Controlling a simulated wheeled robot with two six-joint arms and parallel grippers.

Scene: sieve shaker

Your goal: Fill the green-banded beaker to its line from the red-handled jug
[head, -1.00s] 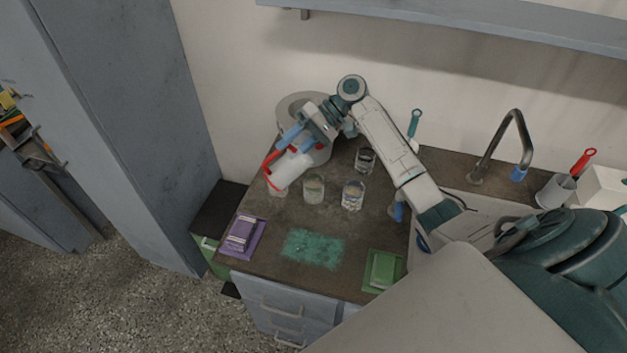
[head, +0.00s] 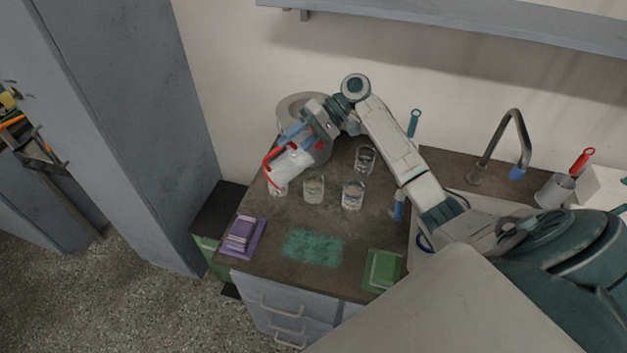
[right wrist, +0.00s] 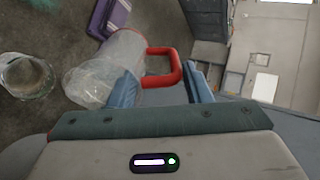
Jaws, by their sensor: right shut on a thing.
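My right gripper (head: 300,139) is shut on the red handle of the clear jug (head: 290,163) at the back left of the counter. The jug is strongly tilted above the leftmost beaker (head: 278,189), which it partly hides. In the right wrist view the jug (right wrist: 108,65) lies across the picture, with its red handle (right wrist: 172,68) between the blue fingers. Other glass beakers stand at the middle (head: 313,189), right (head: 353,196) and back (head: 364,160). I cannot make out which beaker has the green band, nor any pouring stream. My left gripper is not in view.
A purple mat (head: 234,251) with a purple item lies at the front left. A green mat (head: 374,284) with a green item lies at the front right. A teal patch (head: 313,249) is between them. A grey round thing (head: 291,104) stands behind the jug. A tap (head: 518,130) rises at right.

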